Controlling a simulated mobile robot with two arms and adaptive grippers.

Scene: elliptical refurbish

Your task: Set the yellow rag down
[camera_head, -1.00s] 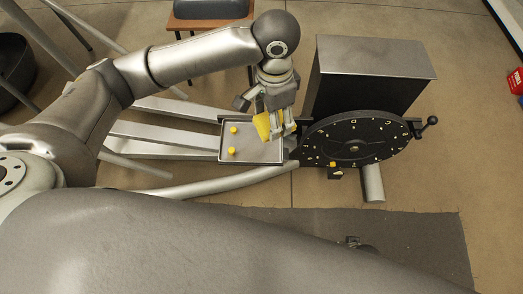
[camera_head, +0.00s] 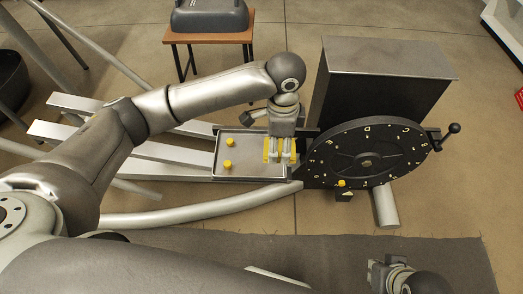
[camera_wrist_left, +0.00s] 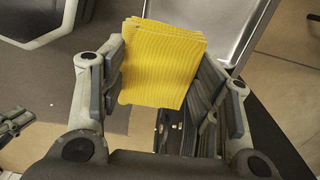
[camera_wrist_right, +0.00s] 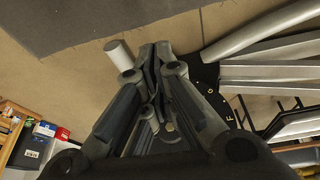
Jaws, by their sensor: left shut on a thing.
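The yellow rag (camera_head: 266,150) is a ribbed, folded cloth. It also shows in the left wrist view (camera_wrist_left: 160,60), between the fingers. My left gripper (camera_head: 280,153) is shut on it and points down over the right end of the metal tray (camera_head: 250,175). I cannot tell whether the rag touches the tray. The tray's rim also shows in the left wrist view (camera_wrist_left: 236,50). My right gripper (camera_wrist_right: 152,55) is shut and empty, with its fingertips together. It also shows at the lower right of the head view (camera_head: 385,268).
Two small yellow cylinders (camera_head: 228,164) stand on the tray's left part. A black dial wheel (camera_head: 345,160) with a crank handle (camera_head: 454,128) stands close on the right, before a metal box (camera_head: 390,58). A wooden stool (camera_head: 210,38) is behind. A grey mat (camera_head: 330,250) lies in front.

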